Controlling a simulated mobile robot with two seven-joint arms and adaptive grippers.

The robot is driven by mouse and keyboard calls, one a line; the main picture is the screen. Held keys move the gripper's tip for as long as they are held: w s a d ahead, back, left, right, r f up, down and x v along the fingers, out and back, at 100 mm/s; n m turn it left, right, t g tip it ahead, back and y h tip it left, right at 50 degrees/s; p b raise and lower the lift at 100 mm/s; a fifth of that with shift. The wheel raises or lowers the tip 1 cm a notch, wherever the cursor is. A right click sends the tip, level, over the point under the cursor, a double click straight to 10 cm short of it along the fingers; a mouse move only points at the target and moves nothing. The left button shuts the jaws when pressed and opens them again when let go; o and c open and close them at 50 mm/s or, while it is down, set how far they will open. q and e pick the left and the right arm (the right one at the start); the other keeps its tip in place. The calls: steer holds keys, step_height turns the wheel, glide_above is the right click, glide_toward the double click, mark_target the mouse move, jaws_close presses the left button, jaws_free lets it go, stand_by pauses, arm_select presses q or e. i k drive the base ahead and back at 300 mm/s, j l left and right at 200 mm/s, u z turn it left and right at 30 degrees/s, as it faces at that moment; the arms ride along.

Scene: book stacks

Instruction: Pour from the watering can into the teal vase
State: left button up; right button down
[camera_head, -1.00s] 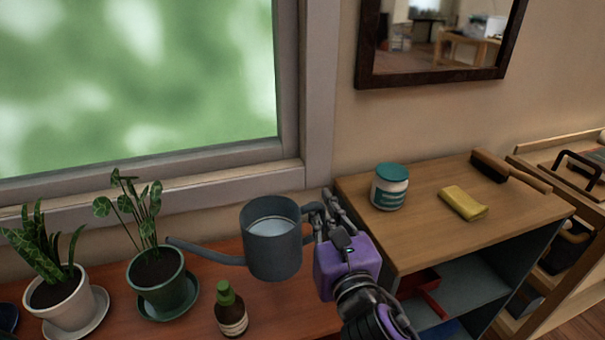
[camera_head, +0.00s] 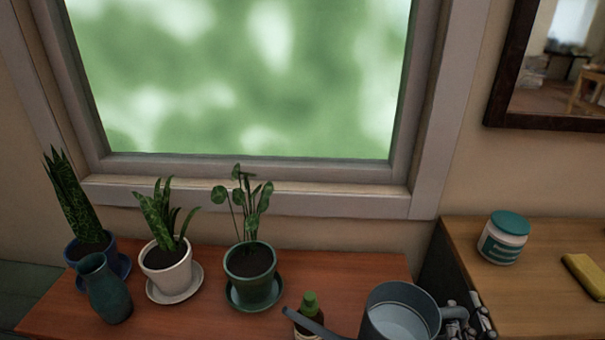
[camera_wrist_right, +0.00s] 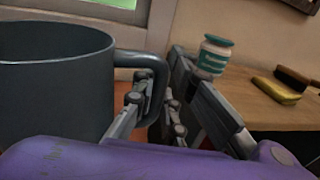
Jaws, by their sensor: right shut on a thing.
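The grey watering can (camera_head: 398,312) is at the bottom edge of the head view, with pale liquid showing inside and its spout (camera_head: 314,324) pointing left. It looks upright. My right gripper (camera_head: 462,318) is shut on its handle, right of the can body; the head view cuts off most of the hand. In the right wrist view the fingers (camera_wrist_right: 158,105) close around the handle, and the dark can body (camera_wrist_right: 55,85) fills the left side. The teal vase (camera_head: 106,290) stands upright at the left of the red-brown table, well apart from the can. My left gripper is not in view.
Three potted plants stand behind and right of the vase: a blue pot (camera_head: 118,262), a white pot (camera_head: 167,272) and a green pot (camera_head: 250,276). A teal-lidded jar (camera_head: 503,238) is on the shelf at right.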

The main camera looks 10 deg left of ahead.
mark_target(110, 297)
steer(key=j+z, duration=0.1)
steer(key=z, duration=0.35)
steer(key=j+z, duration=0.1)
steer(key=z, duration=0.75)
steer(key=k+j+z, duration=0.1)
steer(key=z, duration=0.35)
steer(key=k+j+z, duration=0.1)
steer(key=z, duration=0.3)
steer(key=k+z, duration=0.15)
steer(key=z, duration=0.25)
steer(key=k+j+u, duration=0.25)
steer(key=k, duration=0.2)
steer(key=u, duration=0.5)
steer(key=k+j+u, duration=0.1)
steer(key=u, duration=0.4)
steer(key=j+u, duration=0.1)
steer(key=u, duration=0.4)
steer(key=k+j+u, duration=0.1)
steer(key=u, duration=0.4)
steer(key=j+u, duration=0.15)
steer(key=u, duration=0.35)
